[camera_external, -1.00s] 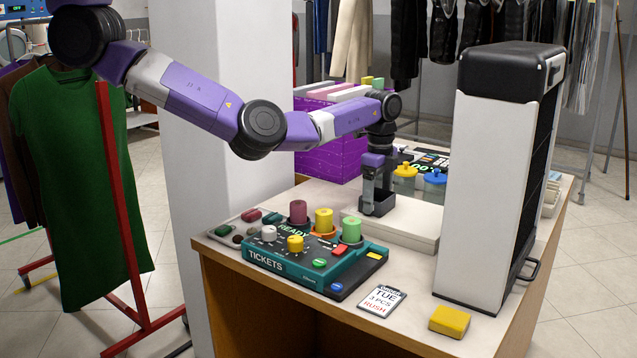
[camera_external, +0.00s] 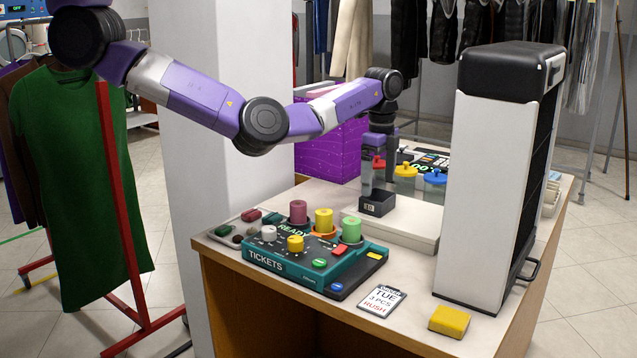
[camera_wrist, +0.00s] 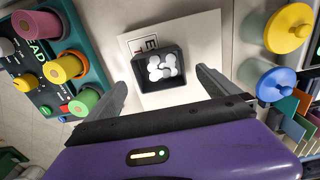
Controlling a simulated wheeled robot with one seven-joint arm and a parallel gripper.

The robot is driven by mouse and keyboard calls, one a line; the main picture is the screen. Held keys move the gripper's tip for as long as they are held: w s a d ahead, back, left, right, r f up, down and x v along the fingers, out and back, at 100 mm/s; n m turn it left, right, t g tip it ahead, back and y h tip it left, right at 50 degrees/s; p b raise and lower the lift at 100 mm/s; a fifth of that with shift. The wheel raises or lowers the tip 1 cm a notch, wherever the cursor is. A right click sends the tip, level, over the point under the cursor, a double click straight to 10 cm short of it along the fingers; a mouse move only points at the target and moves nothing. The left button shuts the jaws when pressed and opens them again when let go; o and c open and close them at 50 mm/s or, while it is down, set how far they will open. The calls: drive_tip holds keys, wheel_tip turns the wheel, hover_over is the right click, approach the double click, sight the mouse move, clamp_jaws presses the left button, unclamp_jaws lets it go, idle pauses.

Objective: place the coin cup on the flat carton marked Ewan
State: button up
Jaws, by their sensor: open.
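The coin cup (camera_external: 377,210) is a small dark square cup. In the wrist view the cup (camera_wrist: 142,82) holds several whitish round coins. It sits upright on a flat white carton (camera_external: 418,233), near its left end in the outside view. On the carton (camera_wrist: 200,35) a printed label starts with "E"; the cup hides the rest of the word. My gripper (camera_external: 378,184) is just above the cup, pointing down. In the wrist view my gripper (camera_wrist: 167,88) is open, with a finger on either side of the cup and clear gaps between.
A teal ticket console (camera_external: 300,268) with red, yellow and green rolls stands left of the carton. Jars with yellow (camera_external: 405,170) and blue (camera_external: 435,177) lids stand behind it, with a red lid (camera_external: 378,163) by my gripper. A tall white cabinet (camera_external: 490,190) blocks the right side.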

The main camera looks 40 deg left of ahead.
wheel_tip(320, 180, up, 7)
idle(0.3)
drive_tip(key=shift+f, duration=0.1)
idle(0.4)
